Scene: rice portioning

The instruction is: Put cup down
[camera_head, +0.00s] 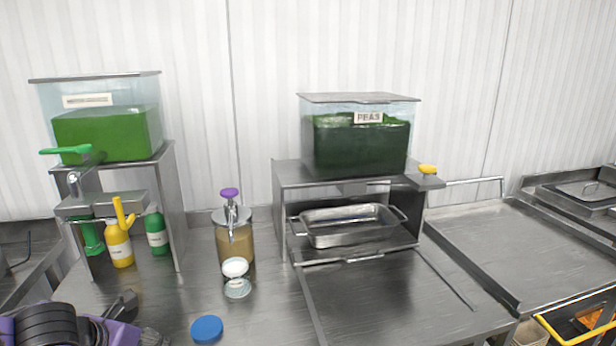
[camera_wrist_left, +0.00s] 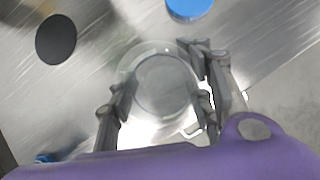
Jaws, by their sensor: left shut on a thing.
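My left gripper (camera_head: 138,320) is at the lower left of the head view, above the near part of the steel counter. In the left wrist view, its fingers (camera_wrist_left: 161,88) are shut around a clear round cup (camera_wrist_left: 160,84), one side on each wall. The cup looks empty, with steel showing through it. I cannot make out the cup in the head view, nor tell whether its base touches the counter. My right gripper is not in view.
A blue disc (camera_head: 207,330) lies right of my left gripper; it also shows in the wrist view (camera_wrist_left: 189,7). A dispenser with a purple knob (camera_head: 229,193), a white round piece (camera_head: 235,267) and bottles (camera_head: 118,244) stand behind. A metal pan (camera_head: 350,226) sits under the peas bin (camera_head: 360,140).

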